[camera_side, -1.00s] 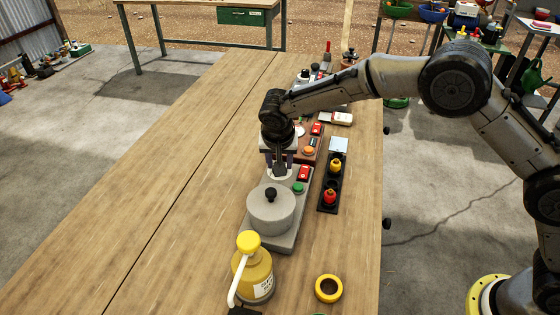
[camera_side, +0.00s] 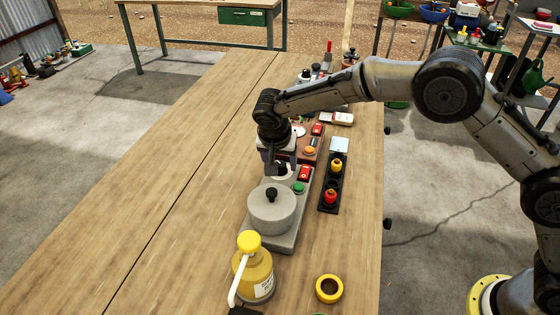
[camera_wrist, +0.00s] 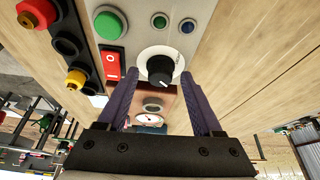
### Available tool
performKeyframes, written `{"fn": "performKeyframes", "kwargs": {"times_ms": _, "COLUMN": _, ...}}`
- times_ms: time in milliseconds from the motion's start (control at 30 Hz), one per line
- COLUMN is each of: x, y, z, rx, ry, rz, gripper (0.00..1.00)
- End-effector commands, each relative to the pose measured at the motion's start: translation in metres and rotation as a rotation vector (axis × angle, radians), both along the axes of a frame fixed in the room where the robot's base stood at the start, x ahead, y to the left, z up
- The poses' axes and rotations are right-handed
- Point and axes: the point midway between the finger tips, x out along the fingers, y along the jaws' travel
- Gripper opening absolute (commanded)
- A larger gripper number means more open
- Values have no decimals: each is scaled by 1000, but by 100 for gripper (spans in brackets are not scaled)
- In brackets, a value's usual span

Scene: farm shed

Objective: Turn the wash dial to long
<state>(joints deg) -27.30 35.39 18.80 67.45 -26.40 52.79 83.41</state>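The wash dial (camera_wrist: 158,66) is a round pale plate with a black knob and a white pointer, on a grey panel in the wrist view. In the side view it sits behind the grey lidded pot (camera_side: 271,210), partly hidden by my gripper (camera_side: 280,165). My gripper (camera_wrist: 158,95) is open in the wrist view. Its two fingers stand apart on either side of the dial, with the black knob between their tips and a visible gap on both sides. No "long" mark can be read.
A red switch (camera_wrist: 112,63) and a green button (camera_wrist: 109,25) lie beside the dial. A black strip (camera_side: 329,205) with red and yellow knobs stands to the right. A yellow-topped bottle (camera_side: 253,271) and a yellow ring (camera_side: 328,289) are in front. The left tabletop is clear.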

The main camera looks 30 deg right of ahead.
Motion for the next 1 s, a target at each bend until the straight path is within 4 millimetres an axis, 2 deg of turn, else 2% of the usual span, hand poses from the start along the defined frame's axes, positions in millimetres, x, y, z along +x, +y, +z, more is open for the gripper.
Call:
{"fn": "performKeyframes", "kwargs": {"times_ms": 300, "x": 0, "y": 0, "z": 1, "rx": -1, "ry": -2, "rz": 2, "gripper": 73}}
{"fn": "performKeyframes", "kwargs": {"times_ms": 467, "x": -2, "y": 3, "z": 12, "rx": 1, "ry": -5, "rz": 3, "gripper": 73}}
{"fn": "performKeyframes", "kwargs": {"times_ms": 900, "x": -28, "y": 26, "z": 95, "rx": 2, "ry": -6, "rz": 3, "gripper": 73}}
{"fn": "performKeyframes", "kwargs": {"times_ms": 1000, "x": -33, "y": 30, "z": 109, "rx": 1, "ry": -3, "rz": 3, "gripper": 73}}
